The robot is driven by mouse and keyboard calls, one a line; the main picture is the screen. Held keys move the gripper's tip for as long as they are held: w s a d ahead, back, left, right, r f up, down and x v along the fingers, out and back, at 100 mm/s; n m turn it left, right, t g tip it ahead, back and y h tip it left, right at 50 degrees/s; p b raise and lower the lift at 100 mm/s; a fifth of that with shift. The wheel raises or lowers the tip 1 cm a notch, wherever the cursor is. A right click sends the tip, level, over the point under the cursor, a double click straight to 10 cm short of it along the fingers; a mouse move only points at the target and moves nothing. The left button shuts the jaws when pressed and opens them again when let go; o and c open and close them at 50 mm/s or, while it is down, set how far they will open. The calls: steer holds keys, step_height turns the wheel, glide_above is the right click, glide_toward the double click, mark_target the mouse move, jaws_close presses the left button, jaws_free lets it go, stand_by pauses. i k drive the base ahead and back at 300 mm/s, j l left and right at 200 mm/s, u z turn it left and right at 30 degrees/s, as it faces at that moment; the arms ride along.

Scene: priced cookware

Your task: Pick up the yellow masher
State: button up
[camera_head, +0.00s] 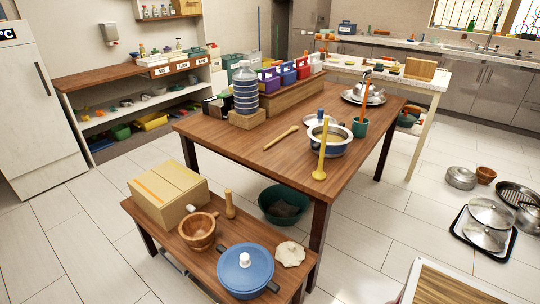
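The yellow masher (322,151) stands upright near the front right edge of the brown wooden table (235,145). Its rounded foot is on the tabletop and its long thin handle points up. It stands in front of a white and blue pot (340,147), and its handle overlaps the pot in the picture. I cannot tell whether the two touch. My gripper is not in view.
A teal cup (360,127) holding an orange-handled tool stands right of the pot. A rolling pin (281,138) lies left. A lower bench with a blue lidded pot (245,269) is in front. Pans sit on the floor at right; the floor between is partly clear.

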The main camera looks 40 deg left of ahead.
mark_target(318, 174)
steer(key=i+l+u, duration=0.1)
steer(key=u, duration=0.35)
steer(key=i+l+u, duration=0.2)
steer(key=u, duration=0.25)
steer(key=i+l+u, duration=0.2)
steer(key=u, duration=0.25)
steer(key=l+u, duration=0.4)
steer(key=i+l+u, duration=0.15)
steer(key=u, duration=0.3)
steer(key=i+l+u, duration=0.1)
steer(key=l+u, duration=0.25)
steer(key=l, duration=0.2)
steer(key=l+u, duration=0.4)
steer(key=l, duration=0.15)
